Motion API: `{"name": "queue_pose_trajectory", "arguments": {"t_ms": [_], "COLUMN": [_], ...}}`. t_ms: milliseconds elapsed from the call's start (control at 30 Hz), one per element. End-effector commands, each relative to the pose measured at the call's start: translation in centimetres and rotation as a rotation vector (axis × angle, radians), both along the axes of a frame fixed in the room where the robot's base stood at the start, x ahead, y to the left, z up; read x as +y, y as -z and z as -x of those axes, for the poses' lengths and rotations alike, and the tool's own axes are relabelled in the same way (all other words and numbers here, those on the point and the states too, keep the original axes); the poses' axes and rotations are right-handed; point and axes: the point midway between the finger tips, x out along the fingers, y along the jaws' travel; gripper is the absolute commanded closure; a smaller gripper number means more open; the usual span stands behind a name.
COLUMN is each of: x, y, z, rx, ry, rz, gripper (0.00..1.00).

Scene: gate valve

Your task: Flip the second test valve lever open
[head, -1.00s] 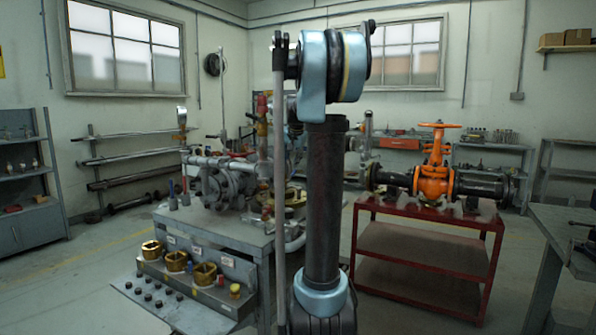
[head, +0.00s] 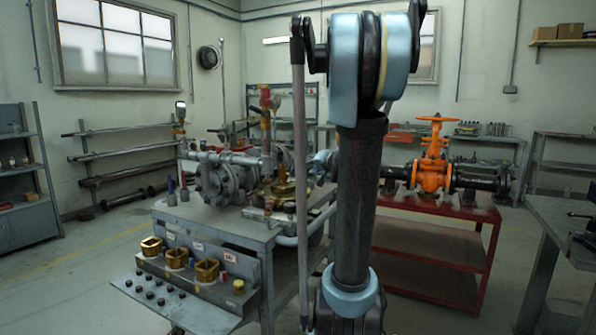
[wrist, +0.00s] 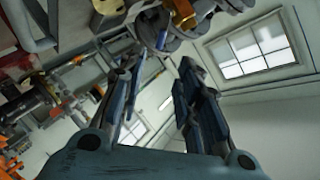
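A grey flanged valve assembly (head: 225,180) stands on the grey metal table (head: 205,222) left of my arm. An upright brass piece with a red top (head: 265,98) rises from it, and brass fittings (head: 280,190) sit near its right end. I cannot single out the second test valve lever; it is too small or hidden. My gripper (wrist: 160,75) shows in the wrist view with its two dark fingers apart and nothing between them. Grey pipework with a brass part (wrist: 183,13) lies beyond the fingertips at the top, apart from them. The head view does not clearly show my gripper.
An orange gate valve (head: 432,165) stands on a red cart (head: 435,232) at right. A front shelf with brass cups (head: 206,268) and black knobs juts from the table. A grey bench (head: 565,225) is at far right. Floor at left is open.

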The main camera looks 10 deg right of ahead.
Motion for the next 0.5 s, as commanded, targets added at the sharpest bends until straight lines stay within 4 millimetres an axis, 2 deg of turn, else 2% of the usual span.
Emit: {"name": "queue_pose_trajectory", "arguments": {"t_ms": [500], "x": [2.1], "y": [1.6], "z": [-5.9], "rx": [0.001], "ry": [-0.004], "rz": [0.0], "gripper": [0.69]}}
